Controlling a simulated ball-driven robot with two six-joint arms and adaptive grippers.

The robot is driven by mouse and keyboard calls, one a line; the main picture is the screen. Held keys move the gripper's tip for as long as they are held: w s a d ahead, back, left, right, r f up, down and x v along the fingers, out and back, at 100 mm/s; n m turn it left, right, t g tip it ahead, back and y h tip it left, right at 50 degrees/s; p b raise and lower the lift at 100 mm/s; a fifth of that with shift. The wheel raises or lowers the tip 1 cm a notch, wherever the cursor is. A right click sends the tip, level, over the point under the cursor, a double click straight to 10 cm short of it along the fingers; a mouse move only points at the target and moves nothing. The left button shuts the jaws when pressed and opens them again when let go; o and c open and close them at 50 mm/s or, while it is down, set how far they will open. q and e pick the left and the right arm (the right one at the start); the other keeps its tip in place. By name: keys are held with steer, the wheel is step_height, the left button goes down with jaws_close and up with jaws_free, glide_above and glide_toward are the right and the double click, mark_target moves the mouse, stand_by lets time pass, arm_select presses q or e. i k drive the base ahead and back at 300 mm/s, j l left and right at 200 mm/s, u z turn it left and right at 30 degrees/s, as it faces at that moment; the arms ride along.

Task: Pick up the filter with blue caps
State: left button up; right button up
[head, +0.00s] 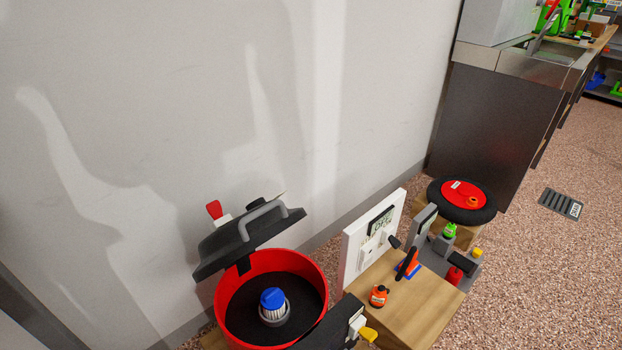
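The filter with a blue cap (273,305) stands upright inside a round red container (316,270) at the bottom centre of the head view. Its top cap is blue and its pleated side is white; its lower end sits in a grey ring-like part, so any lower cap is hidden. The container has a dark inside, and its black lid (250,236) with a grey handle is tilted open behind it. Neither of my grippers shows in this view.
A wooden block (425,300) with a white panel (360,240) and small orange items stands right of the container. A black box (335,325) overlaps its front right rim. A black wheel-like disc (480,208) lies further back. A wall rises behind; speckled floor is open at right.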

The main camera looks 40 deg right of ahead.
mark_target(272, 299)
steer(key=l+z, duration=0.15)
steer(key=z, duration=0.7)
